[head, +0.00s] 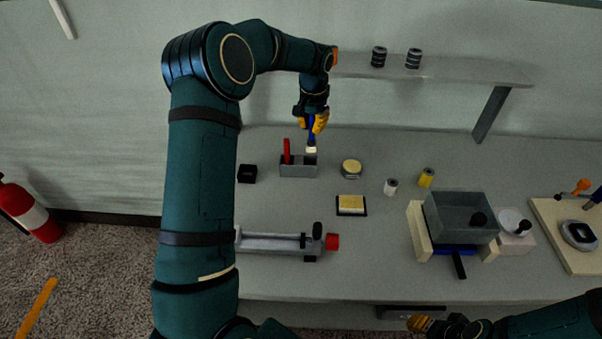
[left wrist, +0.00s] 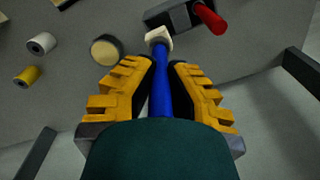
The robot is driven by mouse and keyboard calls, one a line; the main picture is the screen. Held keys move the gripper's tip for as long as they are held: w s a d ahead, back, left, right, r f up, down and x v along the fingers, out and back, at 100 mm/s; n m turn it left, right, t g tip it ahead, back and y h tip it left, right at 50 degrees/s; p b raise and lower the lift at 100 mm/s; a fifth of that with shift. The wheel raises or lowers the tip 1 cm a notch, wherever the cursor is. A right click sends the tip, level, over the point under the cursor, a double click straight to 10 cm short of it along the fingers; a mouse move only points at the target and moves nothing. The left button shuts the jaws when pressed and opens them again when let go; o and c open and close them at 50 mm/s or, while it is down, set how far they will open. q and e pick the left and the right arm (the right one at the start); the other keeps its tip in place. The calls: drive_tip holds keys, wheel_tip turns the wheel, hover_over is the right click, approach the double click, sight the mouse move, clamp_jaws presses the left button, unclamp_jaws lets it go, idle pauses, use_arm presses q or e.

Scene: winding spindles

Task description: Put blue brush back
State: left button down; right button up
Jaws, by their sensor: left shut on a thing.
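The blue brush (head: 312,137) has a blue handle and a pale head. My left gripper (head: 313,122) is shut on its handle and holds it head down above the grey holder. In the left wrist view the brush (left wrist: 160,80) runs between the yellow fingers of my left gripper (left wrist: 167,85). The grey holder (head: 298,170) stands on the bench with a red-handled tool (head: 287,150) in its left part. The brush head is over or beside the holder's right part; I cannot tell whether it touches. My right gripper (head: 420,323) is low at the front edge, its jaw state unclear.
A small black box (head: 247,174) is left of the holder, and a round tin (head: 351,168) right of it. A sponge tray (head: 351,205), white spool (head: 391,187) and yellow spool (head: 426,177) stand nearby. A shelf (head: 450,70) hangs behind. A grey vise-like tool (head: 275,242) lies in front.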

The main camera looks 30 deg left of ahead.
sight(310, 144)
use_arm(q)
drive_tip(key=shift+a+f, duration=0.15)
drive_tip(key=shift+a, duration=0.05)
wheel_tip(310, 144, down, 10)
drive_tip(key=shift+r+b, duration=0.2)
drive_tip(key=shift+b, duration=0.2)
drive_tip(key=shift+f, duration=0.1)
drive_tip(key=c, duration=1.1)
unclamp_jaws()
drive_tip(key=shift+c, duration=0.2)
wheel_tip(310, 144, up, 12)
drive_tip(key=shift+s+d+r+p, duration=0.1)
drive_tip(key=shift+r+p, duration=0.05)
drive_tip(key=shift+p, duration=0.35)
drive_tip(key=shift+s, duration=0.1)
